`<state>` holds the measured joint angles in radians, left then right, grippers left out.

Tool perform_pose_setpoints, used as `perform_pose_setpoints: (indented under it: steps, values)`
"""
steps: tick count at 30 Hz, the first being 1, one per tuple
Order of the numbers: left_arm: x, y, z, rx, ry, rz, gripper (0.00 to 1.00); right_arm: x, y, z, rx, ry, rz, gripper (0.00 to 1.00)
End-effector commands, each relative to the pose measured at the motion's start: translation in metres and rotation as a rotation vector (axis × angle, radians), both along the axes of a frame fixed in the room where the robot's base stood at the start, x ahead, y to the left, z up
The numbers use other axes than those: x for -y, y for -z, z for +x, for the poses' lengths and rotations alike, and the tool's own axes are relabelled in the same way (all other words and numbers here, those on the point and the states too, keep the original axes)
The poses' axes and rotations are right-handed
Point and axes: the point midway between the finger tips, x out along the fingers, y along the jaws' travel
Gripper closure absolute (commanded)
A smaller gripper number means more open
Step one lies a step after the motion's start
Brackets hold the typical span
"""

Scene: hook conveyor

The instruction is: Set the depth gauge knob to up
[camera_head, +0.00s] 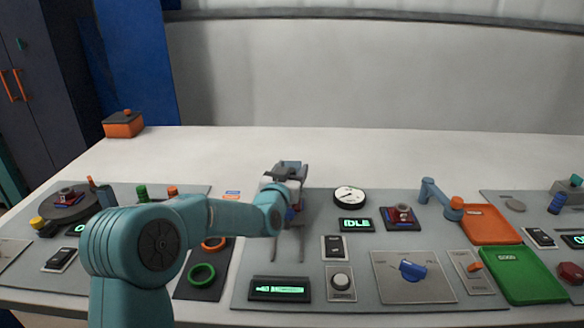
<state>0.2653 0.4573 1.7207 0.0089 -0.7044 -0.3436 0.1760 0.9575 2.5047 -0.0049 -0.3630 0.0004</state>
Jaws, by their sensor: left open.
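A blue selector knob (411,269) sits on a square grey plate at the front right of the middle panel. Its markings are too small to read. A pale round knob (341,281) sits on a smaller plate to its left. I cannot tell which one is the depth gauge knob. A white dial gauge (349,195) stands behind them. My left gripper (289,168) is open, beyond the teal wrist and left of the dial. It is partly hidden by the wrist and apart from both knobs. My right gripper is not in view.
A display reading IDLE (356,225) and a rocker switch (334,247) lie near the knobs. An orange tray (489,226) and a green tray (522,276) stand at the right. A small blue arm-shaped fixture (429,190) rises behind. The white table behind the panels is mostly clear.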

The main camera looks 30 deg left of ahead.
Motion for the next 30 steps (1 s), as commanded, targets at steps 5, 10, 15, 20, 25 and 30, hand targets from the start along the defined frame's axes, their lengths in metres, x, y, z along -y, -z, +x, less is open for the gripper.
perform_pose_setpoints:
  steps: [5, 10, 15, 20, 25, 30]
  values:
    - [-0.003, 0.0, 0.008, 0.0, 0.0, 0.0, 0.42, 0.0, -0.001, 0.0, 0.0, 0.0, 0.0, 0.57]
    - [-0.003, 0.0, 0.008, 0.0, -0.001, 0.0, 0.42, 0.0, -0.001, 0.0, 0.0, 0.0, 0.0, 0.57]
    - [-0.003, 0.0, 0.008, 0.0, -0.001, 0.0, 0.81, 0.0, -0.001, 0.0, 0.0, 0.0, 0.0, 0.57]
    - [-0.003, 0.0, 0.008, 0.0, 0.0, 0.0, 1.0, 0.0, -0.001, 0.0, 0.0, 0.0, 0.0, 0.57]
    - [-0.003, -0.016, 0.008, 0.004, -0.002, 0.001, 1.0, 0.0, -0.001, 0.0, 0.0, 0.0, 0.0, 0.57]
    - [-0.003, -0.023, 0.008, 0.003, -0.001, 0.001, 1.0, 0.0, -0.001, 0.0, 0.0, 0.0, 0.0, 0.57]
